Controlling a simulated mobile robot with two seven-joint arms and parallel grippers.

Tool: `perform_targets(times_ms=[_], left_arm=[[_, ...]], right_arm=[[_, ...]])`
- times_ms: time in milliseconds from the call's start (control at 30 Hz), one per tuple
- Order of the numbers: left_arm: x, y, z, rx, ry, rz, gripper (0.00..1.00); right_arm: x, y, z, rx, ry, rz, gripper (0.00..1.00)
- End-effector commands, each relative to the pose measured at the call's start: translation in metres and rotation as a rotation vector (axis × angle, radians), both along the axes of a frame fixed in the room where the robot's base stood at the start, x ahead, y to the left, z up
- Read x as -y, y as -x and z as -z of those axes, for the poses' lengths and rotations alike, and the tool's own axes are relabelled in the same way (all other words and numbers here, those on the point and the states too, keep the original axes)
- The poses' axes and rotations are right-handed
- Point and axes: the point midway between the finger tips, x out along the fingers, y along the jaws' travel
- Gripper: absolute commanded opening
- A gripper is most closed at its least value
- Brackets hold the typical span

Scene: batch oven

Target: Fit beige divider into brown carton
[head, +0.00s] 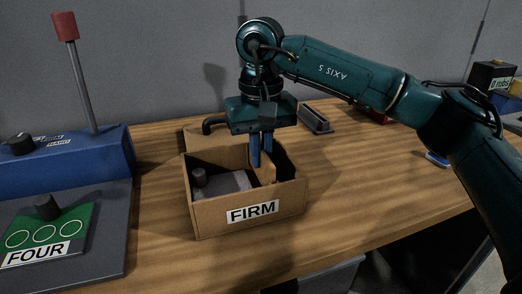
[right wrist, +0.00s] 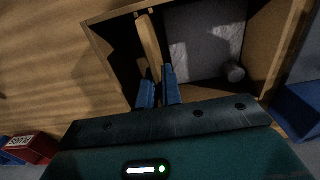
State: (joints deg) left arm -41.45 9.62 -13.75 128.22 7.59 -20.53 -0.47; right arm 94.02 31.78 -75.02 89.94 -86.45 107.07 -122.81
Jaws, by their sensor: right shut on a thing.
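The brown carton (head: 210,215) stands open on the wooden table, with a FIRM label on its front. My right gripper (head: 261,160) points down into it from above. Its blue fingers (right wrist: 158,92) are shut on the beige divider (right wrist: 149,45). In the head view the divider (head: 266,172) shows partly inside the carton, right of the middle. The wrist view shows it as a thin strip running across the carton (right wrist: 105,58). Its lower edge is hidden, so I cannot tell whether it touches the floor. My left gripper is out of view.
A grey block (head: 228,184) with a dark knob lies in the carton beside the divider. A blue machine with a red-tipped lever (head: 66,28) and a green FOUR plate (head: 50,235) stand at left. A dark grey tray (head: 315,121) lies behind.

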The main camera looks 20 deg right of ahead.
Motion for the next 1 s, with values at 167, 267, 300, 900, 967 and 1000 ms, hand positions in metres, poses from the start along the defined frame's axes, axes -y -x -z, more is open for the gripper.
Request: perform_targets(times_ms=[167,267,300,900,967,1000], left_arm=[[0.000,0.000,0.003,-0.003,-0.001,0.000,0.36],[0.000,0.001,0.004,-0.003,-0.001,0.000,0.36],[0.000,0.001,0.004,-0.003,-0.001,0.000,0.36],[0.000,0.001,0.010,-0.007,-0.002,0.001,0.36],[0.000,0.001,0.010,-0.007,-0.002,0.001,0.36],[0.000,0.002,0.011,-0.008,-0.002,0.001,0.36]], right_arm=[[0.000,0.000,0.003,0.000,0.000,0.000,0.00],[0.000,0.000,0.004,0.000,0.000,0.000,0.00],[0.000,0.000,0.004,0.000,0.000,0.000,0.00],[0.000,0.000,0.012,0.000,0.000,0.000,0.00],[0.000,0.000,0.012,0.000,0.000,0.000,0.00],[0.000,0.000,0.013,0.000,0.000,0.000,0.00]])
